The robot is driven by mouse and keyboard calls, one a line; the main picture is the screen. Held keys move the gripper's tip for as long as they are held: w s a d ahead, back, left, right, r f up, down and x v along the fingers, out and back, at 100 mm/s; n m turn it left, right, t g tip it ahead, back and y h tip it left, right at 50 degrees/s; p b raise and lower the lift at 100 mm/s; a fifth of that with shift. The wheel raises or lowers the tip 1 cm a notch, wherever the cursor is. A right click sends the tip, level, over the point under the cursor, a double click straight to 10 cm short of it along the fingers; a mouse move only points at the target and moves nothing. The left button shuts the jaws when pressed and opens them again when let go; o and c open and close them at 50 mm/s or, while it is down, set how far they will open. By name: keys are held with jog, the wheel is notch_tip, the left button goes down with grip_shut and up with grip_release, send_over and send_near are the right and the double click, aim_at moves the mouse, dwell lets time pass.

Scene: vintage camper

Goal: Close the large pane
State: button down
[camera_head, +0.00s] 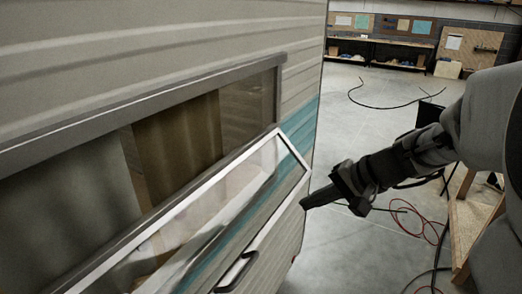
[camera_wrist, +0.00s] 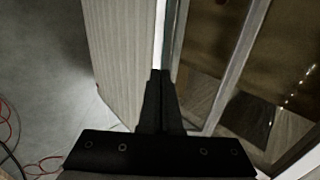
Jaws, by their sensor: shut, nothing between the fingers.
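The large pane (camera_head: 215,200) is clear, with a pale metal frame, and stands open, tilted out from the window opening (camera_head: 180,135) in the camper's side. Its near left part runs out of the picture. My gripper (camera_head: 304,204) is shut and empty, just outside the pane's far right corner and slightly below it in the head view. I cannot tell there whether it touches the frame. In the wrist view the closed fingertips (camera_wrist: 163,74) point along a narrow pale frame edge (camera_wrist: 161,40), with glass and another frame bar (camera_wrist: 240,65) to the right.
The ribbed camper wall (camera_head: 150,50) with a teal stripe fills the left. A dark handle (camera_head: 236,271) sits below the pane. Red and black cables (camera_head: 415,225) and a wooden stand (camera_head: 470,220) are at right. The grey floor (camera_head: 345,150) behind is mostly free.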

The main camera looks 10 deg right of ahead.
jog(key=b+x, duration=0.3)
jog(key=x, duration=0.7)
jog(key=shift+f, duration=0.15)
jog(key=shift+w+a, duration=0.1)
jog(key=shift+a, duration=0.05)
jog(key=shift+f+b, duration=0.15)
jog(key=shift+b, duration=0.35)
jog(key=w+a+f+t+y+b, duration=0.5)
jog(key=a+b, duration=0.4)
jog(key=b, duration=2.2)
jog(key=shift+w+f+y+b, duration=0.4)
jog(key=shift+w+f+y, duration=0.2)
jog(key=shift+w+f, duration=0.55)
jog(key=shift+s+f, duration=0.15)
jog(key=shift+s, duration=0.05)
jog(key=shift+d, duration=0.1)
